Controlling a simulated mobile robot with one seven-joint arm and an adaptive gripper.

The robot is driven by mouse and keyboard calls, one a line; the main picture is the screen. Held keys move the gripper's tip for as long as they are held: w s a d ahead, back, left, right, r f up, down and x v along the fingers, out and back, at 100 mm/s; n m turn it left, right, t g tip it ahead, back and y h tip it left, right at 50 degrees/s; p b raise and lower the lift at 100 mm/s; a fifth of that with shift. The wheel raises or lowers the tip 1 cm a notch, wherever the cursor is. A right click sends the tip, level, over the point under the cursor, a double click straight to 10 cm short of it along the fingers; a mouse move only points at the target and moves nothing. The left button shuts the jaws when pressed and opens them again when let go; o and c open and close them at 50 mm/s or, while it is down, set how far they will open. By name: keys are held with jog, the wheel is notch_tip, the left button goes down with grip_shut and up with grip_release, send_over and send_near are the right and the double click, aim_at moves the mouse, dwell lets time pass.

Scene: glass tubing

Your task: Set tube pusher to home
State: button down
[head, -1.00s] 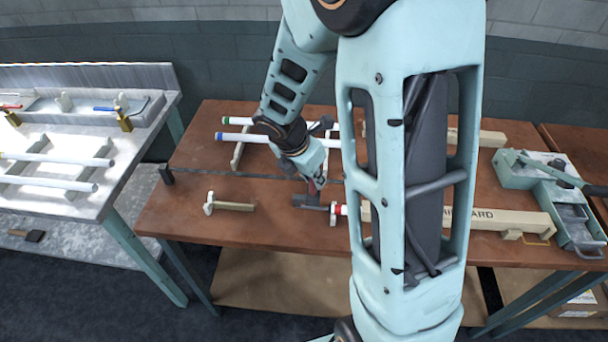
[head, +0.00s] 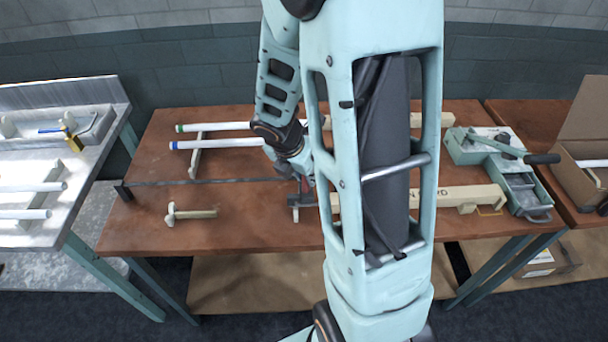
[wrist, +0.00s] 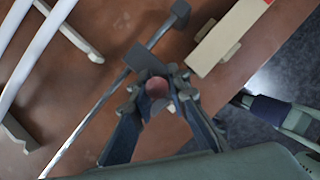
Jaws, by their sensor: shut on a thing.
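The tube pusher (head: 300,203) is a dark grey block with a side arm, at the thin metal rail (head: 215,182) on the brown table. In the wrist view, the pusher's block (wrist: 141,57) lies just beyond my fingers. Its round reddish knob (wrist: 157,87) is between the fingertips. My gripper (wrist: 160,92) is shut on this knob. In the head view my gripper (head: 301,178) comes down onto the pusher from above, and my arm hides what lies just right of it. The rail's left end has a black end block (head: 123,190).
A cream stick with a crosspiece (head: 192,213) lies in front of the rail. White tubes (head: 225,143) rest on a support (head: 195,158) behind it. A cream beam (head: 455,198) lies to the right, near a green lever tool (head: 490,147). The table left of the pusher is mostly clear.

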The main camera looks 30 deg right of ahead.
jog(key=c, duration=1.8)
grip_release()
jog(key=shift+c, duration=0.2)
jog(key=v, duration=1.2)
